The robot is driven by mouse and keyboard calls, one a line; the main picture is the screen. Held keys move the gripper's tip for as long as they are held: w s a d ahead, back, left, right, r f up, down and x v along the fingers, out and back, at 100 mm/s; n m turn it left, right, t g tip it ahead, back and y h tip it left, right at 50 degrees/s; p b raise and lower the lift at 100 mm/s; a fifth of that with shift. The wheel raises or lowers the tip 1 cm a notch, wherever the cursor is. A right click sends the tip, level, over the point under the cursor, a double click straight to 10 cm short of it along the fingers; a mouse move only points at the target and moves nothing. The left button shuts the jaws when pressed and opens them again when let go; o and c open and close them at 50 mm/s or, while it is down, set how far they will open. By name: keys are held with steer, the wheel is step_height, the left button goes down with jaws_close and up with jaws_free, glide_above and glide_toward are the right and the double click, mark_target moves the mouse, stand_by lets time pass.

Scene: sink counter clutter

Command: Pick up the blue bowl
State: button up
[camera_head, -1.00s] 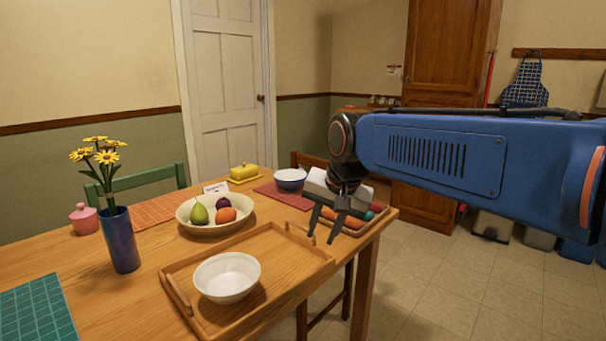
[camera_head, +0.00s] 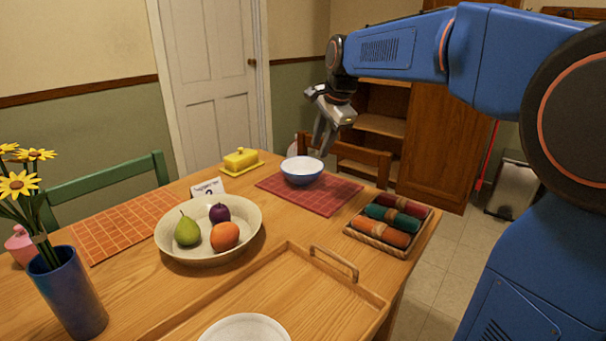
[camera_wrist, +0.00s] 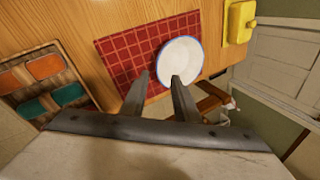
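The blue bowl (camera_head: 302,170), white inside with a blue outer wall, stands upright on a red checked placemat (camera_head: 335,193) at the far right part of the table. It also shows in the wrist view (camera_wrist: 180,62), where its white inside and blue rim are seen from above. My gripper (camera_head: 322,145) is above and just behind the bowl's right side in the head view, pointing down. In the wrist view my gripper (camera_wrist: 160,78) has its two fingers apart with nothing between them. One fingertip overlaps the bowl's near rim in the picture; I cannot tell whether it touches.
A rack of rolled napkins (camera_head: 391,224) stands right of the placemat. A yellow butter dish (camera_head: 241,160) and a small card (camera_head: 208,188) are to the left. A cream fruit bowl (camera_head: 175,248), a wooden tray (camera_head: 262,285) with a white bowl (camera_head: 244,330), and a vase (camera_head: 70,297) are nearer.

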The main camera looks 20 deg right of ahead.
glide_above(311, 179)
steer(key=s, duration=0.2)
step_height(311, 179, down, 8)
steer(key=shift+d+x, duration=0.2)
steer(key=shift+x, duration=1.25)
steer(key=shift+d+x, duration=0.2)
steer(key=shift+x, duration=1.2)
steer(key=shift+s+f, duration=0.1)
steer(key=shift+c, duration=0.3)
jaws_close()
